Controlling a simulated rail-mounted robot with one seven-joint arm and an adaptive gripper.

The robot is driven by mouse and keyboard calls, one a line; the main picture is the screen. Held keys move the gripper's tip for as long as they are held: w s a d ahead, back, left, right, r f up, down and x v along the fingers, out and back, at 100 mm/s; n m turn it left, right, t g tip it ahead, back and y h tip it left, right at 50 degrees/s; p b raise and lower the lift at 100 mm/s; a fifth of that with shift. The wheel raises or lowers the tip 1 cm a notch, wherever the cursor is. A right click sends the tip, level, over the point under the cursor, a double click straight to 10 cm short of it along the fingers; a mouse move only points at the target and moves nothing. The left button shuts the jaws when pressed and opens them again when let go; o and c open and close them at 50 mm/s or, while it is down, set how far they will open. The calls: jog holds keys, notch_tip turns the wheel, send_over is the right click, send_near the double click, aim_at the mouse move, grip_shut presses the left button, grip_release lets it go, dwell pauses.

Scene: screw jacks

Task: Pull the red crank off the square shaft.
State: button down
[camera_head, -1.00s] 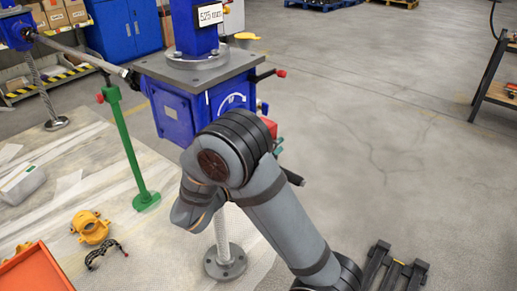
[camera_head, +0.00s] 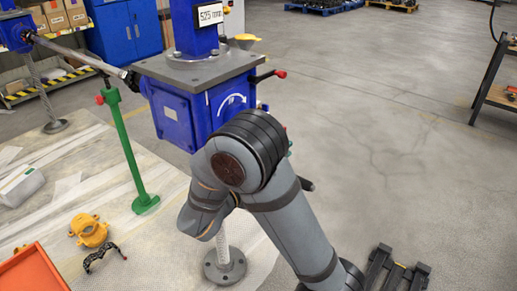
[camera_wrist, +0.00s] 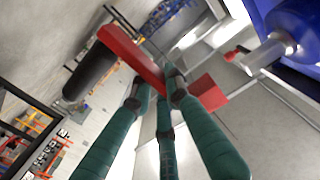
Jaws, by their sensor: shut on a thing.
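The red crank (camera_wrist: 133,58) shows in the wrist view with its black handle (camera_wrist: 90,72) at left and a red hub end (camera_wrist: 209,92) at right. My gripper (camera_wrist: 157,88) has green fingers shut on the red arm of the crank. A bright metal shaft (camera_wrist: 265,56) juts from the blue jack housing at upper right. The hub appears apart from the shaft's end, with a small gap. In the head view my arm hides most of the gripper and crank; the black handle tip (camera_head: 306,184) shows right of the arm. The blue jack gearbox (camera_head: 190,110) stands behind.
A lever with a red knob (camera_head: 281,74) sticks out right of the gearbox. A green stand (camera_head: 133,160) supports a long rod at left. Yellow clamp parts (camera_head: 89,230) and an orange tray (camera_head: 35,272) lie on the mat. The floor at right is largely open.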

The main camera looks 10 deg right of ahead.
jog(key=s+d+b, duration=0.1)
jog(key=s+d, duration=0.1)
jog(key=shift+s+d+f+b, duration=0.1)
jog(key=shift+s+f+b, duration=0.05)
jog(key=shift+s+b, duration=0.25)
jog(key=shift+s+d, duration=0.65)
jog(key=shift+s, duration=0.15)
